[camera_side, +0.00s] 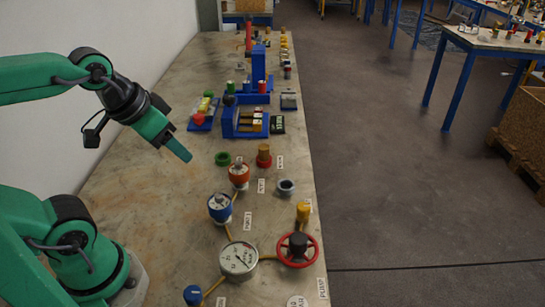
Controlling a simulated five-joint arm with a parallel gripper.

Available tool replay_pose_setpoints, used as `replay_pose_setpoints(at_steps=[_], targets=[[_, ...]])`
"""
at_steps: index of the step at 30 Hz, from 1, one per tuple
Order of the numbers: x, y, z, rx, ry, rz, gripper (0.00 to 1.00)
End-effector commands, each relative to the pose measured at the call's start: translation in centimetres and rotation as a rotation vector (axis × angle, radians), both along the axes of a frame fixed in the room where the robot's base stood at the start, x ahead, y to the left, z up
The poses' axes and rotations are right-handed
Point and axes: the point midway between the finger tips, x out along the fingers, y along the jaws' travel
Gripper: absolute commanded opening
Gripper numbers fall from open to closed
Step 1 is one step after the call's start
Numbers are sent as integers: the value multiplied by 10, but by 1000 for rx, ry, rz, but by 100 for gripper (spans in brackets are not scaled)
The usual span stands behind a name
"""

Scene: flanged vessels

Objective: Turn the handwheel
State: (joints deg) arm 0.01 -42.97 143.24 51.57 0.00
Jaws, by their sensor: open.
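The handwheel (297,250) is a red ring with a dark hub, near the right edge of the bench at the front. My gripper (180,152) is green and hangs over the bench, up and to the left of the handwheel and well apart from it. Its jaws are open and hold nothing that I can see. The gap between the fingers is hard to make out from this side.
A white dial gauge (239,259) stands just left of the handwheel, with a yellow-topped fitting (303,211) behind it. Blue (220,207) and red (239,174) flanged vessels stand between gripper and wheel. A blue rack (245,122) is farther back. The bench's left middle is bare.

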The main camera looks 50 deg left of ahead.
Motion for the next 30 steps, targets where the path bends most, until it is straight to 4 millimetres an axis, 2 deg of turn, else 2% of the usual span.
replay_pose_setpoints(at_steps=[1, 2, 8, 14, 23, 30], targets=[[0, 0, 0, 0, 0, 0, 54], [0, 0, 0, 0, 0, 0, 59], [4, -2, 0, -5, 9, -1, 59], [18, -13, 0, -22, 50, -8, 59], [55, -46, -8, -52, 155, -19, 59], [85, -82, -24, -62, 243, -21, 59]])
